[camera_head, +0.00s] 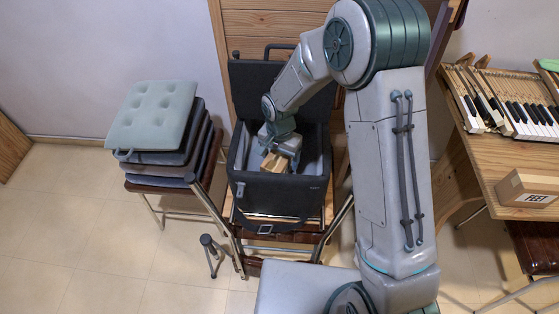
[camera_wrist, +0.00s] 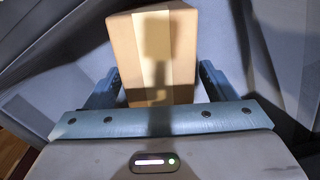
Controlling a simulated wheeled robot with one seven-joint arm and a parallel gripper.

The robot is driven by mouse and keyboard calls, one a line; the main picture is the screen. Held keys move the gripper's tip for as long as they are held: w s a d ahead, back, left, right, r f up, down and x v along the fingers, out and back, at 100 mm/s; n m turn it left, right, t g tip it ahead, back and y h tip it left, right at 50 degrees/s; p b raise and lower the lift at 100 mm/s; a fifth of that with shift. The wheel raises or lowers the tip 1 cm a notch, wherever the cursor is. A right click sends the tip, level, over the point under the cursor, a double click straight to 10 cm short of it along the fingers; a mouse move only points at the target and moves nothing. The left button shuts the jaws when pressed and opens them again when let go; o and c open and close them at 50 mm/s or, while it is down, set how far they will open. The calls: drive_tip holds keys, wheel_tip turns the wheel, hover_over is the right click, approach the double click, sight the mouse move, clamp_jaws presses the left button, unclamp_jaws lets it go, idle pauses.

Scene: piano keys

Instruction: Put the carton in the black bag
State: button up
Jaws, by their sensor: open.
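The black bag (camera_head: 272,192) stands open with its lid tipped back, on a brown chair. The cardboard carton (camera_head: 273,162) is inside the bag opening. It also shows in the wrist view, where the carton (camera_wrist: 125,50) has a pale tape strip and lies between my fingers. My gripper (camera_head: 281,148) reaches down into the bag over the carton. In the wrist view my gripper (camera_wrist: 158,78) is open, one finger on each side of the carton. The carton's underside is hidden, so I cannot tell whether it rests on the bag floor.
A chair with stacked cushions (camera_head: 152,115) stands left of the bag. At right, a wooden table (camera_head: 475,165) bears piano keys (camera_head: 525,112) and a box marked FEET (camera_head: 530,189). A small tripod-like stand (camera_head: 211,252) is on the floor. Floor at left front is clear.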

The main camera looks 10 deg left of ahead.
wheel_tip(320, 180, up, 10)
drive_tip(key=shift+f, duration=0.2)
drive_tip(key=shift+d+r, duration=0.25)
drive_tip(key=shift+d, duration=0.05)
drive_tip(key=s+d+r+n+t, duration=0.1)
drive_tip(key=s+d+r, duration=0.2)
drive_tip(key=d+r, duration=0.25)
drive_tip(key=s+d+r+n, duration=0.1)
drive_tip(key=s+d+r, duration=0.25)
drive_tip(key=d, duration=0.35)
drive_tip(key=s+d+r+n+t, duration=0.1)
drive_tip(key=s+d+r, duration=0.3)
drive_tip(key=s+d, duration=0.5)
drive_tip(key=shift+s+d+n+t, duration=0.15)
drive_tip(key=shift+s+n+t, duration=0.15)
drive_tip(key=shift+s, duration=0.65)
